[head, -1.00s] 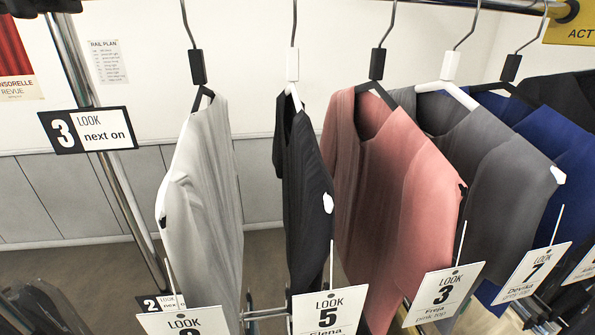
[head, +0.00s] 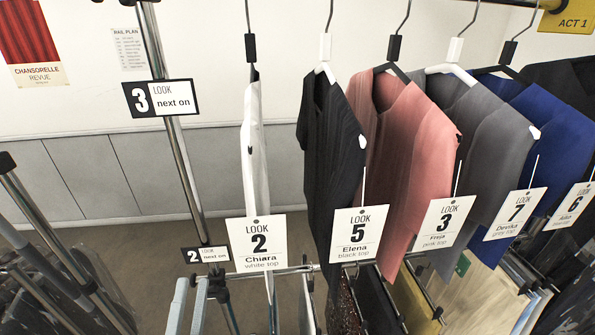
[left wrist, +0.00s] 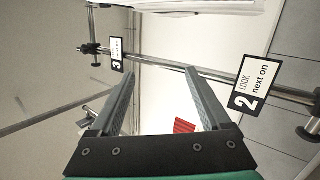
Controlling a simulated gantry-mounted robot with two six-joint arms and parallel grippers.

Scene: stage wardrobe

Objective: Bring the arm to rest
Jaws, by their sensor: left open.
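My left gripper is open and empty; in the left wrist view its two grey fingers (left wrist: 160,66) stand wide apart. In the head view two pale grey-blue bars at the lower left, below the "2 LOOK next on" plate (head: 207,255), look like its fingers (head: 191,284). They are clear of the garments. The white top (head: 255,150) hangs from a black hanger, seen almost edge-on, behind its "LOOK 2" card (head: 258,243). The black top (head: 332,140) hangs to its right. My right gripper is not in view.
A pink top (head: 420,150), a grey top (head: 490,140) and a blue top (head: 560,150) hang farther right. The upright pole (head: 178,150) bears a "3 LOOK next on" plate (head: 160,98). Dark-jointed metal poles (head: 60,270) stand at lower left. A lower rod (head: 285,270) crosses below the cards.

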